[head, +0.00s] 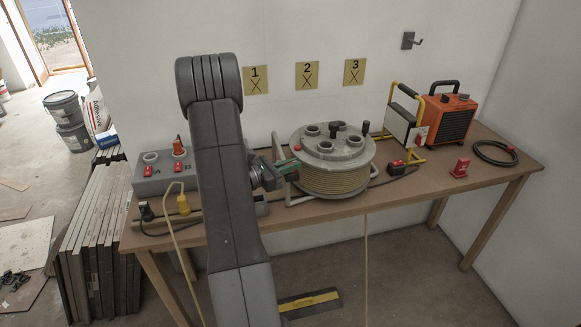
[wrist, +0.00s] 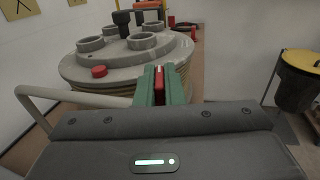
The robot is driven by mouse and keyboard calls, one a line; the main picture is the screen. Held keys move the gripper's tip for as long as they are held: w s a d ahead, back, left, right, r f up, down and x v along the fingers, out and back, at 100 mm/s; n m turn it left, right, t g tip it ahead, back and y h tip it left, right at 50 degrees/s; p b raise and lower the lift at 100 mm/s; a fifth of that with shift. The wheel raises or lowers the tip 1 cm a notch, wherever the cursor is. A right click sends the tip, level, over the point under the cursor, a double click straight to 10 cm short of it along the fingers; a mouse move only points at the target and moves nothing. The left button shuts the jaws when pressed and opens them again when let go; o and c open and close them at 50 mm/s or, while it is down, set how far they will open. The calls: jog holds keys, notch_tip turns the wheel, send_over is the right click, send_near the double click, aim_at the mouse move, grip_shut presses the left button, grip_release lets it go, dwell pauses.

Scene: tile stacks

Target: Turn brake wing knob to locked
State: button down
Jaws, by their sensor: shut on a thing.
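A cable reel (head: 331,180) with a grey round top and wound yellowish cable sits in a tube frame on the workbench. It also fills the upper part of the wrist view (wrist: 120,62). My gripper (head: 289,169) is at the reel's left front side. In the wrist view its green fingers (wrist: 160,88) are closed on a narrow red piece, which looks like the brake wing knob (wrist: 159,78). The fingers hide most of the knob, so I cannot tell its turn angle. No lock marking is readable.
The workbench (head: 420,200) also holds a grey socket box (head: 150,183) at left, a work light (head: 402,127), an orange heater (head: 451,118) and a black cable coil (head: 495,152). A small red button (wrist: 99,71) is on the reel's top. Tiles (head: 95,240) lean at left.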

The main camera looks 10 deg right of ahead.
jog(key=shift+m+g+h+b, duration=0.35)
jog(key=shift+m+g, duration=1.35)
jog(key=shift+g, duration=0.8)
jog(key=c, duration=1.5)
grip_release()
jog(key=shift+c, duration=0.2)
jog(key=a+b, duration=0.2)
jog(key=a, duration=1.2)
jog(key=shift+d, duration=0.2)
